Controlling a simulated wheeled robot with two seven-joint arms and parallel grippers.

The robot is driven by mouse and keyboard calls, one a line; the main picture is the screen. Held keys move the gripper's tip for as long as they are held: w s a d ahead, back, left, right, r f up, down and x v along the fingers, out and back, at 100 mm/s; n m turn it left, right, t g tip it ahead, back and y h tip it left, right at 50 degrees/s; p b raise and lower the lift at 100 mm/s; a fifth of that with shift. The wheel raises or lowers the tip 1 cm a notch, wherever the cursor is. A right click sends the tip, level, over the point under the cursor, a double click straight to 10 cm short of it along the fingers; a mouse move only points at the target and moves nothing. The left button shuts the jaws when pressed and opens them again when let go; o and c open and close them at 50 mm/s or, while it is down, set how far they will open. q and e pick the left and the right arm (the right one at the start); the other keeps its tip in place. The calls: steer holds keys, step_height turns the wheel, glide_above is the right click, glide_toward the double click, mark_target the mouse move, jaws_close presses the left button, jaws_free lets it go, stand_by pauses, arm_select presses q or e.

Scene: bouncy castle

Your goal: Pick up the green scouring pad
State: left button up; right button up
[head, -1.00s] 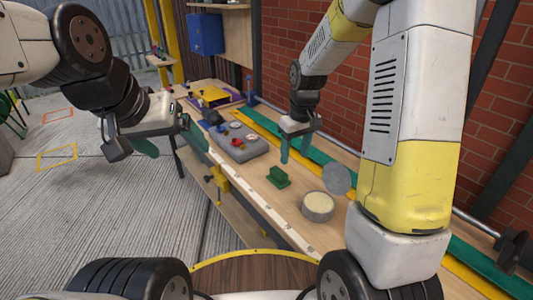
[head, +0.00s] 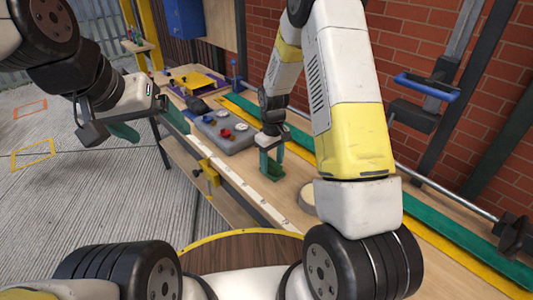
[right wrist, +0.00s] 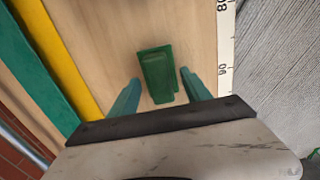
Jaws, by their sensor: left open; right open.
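The green scouring pad (right wrist: 157,74) lies on the wooden workbench in the right wrist view, just ahead of and partly between the two teal fingers. In the head view the green pad (head: 273,176) is mostly hidden behind my right gripper (head: 271,163), which points down at it. The right gripper also shows in the right wrist view (right wrist: 160,97), open, with a finger on either side of the pad's near end and small gaps between. My left gripper (head: 148,128) is open and empty, off the bench's left side above the floor.
The workbench (head: 288,185) runs along the brick wall. A grey tray (head: 235,145) with red, blue and white pieces lies beyond the pad. A round tin (head: 307,198) is partly hidden by my right arm. A blue-handled tool (head: 428,87) is at the wall.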

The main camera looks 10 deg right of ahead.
steer(key=shift+f, duration=0.6)
steer(key=c, duration=1.1)
steer(key=shift+o, duration=0.2)
steer(key=shift+r, duration=0.15)
steer(key=shift+r, duration=0.7)
steer(key=shift+s+r, duration=0.15)
steer(key=shift+r, duration=0.4)
steer(key=shift+s+r, duration=0.15)
steer(key=shift+r, duration=0.4)
steer(key=s, duration=1)
steer(key=s+r, duration=0.1)
steer(key=s, duration=0.4)
steer(key=shift+s+d+r, duration=0.1)
steer(key=shift+s+d, duration=0.15)
